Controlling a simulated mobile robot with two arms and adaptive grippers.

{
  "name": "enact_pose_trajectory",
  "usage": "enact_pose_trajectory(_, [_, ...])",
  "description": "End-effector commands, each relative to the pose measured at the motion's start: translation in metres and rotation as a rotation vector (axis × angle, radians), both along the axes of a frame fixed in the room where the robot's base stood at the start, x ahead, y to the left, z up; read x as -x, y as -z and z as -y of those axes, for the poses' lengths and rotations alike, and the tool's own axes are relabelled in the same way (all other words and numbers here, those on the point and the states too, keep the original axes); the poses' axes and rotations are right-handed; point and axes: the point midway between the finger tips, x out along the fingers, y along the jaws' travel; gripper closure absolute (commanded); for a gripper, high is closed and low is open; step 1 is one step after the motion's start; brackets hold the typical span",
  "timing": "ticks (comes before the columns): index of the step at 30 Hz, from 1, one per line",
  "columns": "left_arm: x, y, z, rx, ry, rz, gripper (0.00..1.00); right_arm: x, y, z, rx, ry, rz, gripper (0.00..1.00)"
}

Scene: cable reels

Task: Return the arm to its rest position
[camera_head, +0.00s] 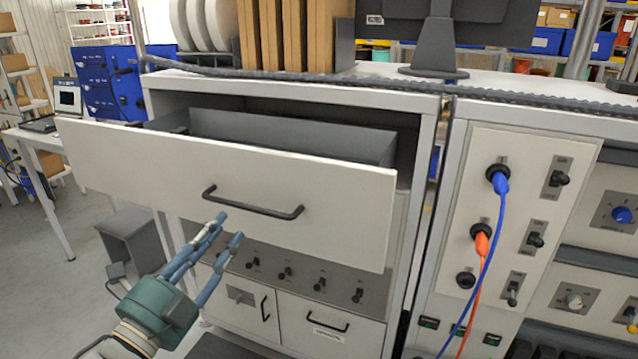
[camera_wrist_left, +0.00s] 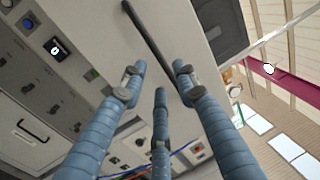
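My left gripper (camera_head: 222,231) is in front of an open drawer (camera_head: 140,180), just below and left of its dark bar handle (camera_head: 252,207). In the left wrist view its three blue fingers (camera_wrist_left: 160,85) are spread apart with nothing between them, and the handle (camera_wrist_left: 150,42) lies beyond the fingertips. The fingers look apart from the handle. My right gripper is in neither view.
The drawer juts out of a white cabinet (camera_head: 290,92). Below it are a switch panel (camera_head: 300,276) and lower fronts with handles. At right, a panel (camera_head: 520,170) has a blue cable (camera_head: 492,240) and an orange cable (camera_head: 481,262) plugged in. Floor (camera_head: 60,290) is clear at left.

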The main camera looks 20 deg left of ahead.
Motion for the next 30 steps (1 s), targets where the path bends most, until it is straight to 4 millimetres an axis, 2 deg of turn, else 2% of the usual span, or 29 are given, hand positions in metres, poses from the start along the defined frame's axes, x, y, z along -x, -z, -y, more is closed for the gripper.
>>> enact_pose_trajectory(8, [-0.009,-0.002,0.000,0.000,-0.002,0.002,0.70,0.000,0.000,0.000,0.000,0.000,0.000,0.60])
enact_pose_trajectory(21, [-0.064,-0.013,0.003,0.001,-0.001,-0.002,0.70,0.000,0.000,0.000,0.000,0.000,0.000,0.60])
enact_pose_trajectory(30, [-0.082,-0.015,0.004,0.001,-0.002,-0.005,0.70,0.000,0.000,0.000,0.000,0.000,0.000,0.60])
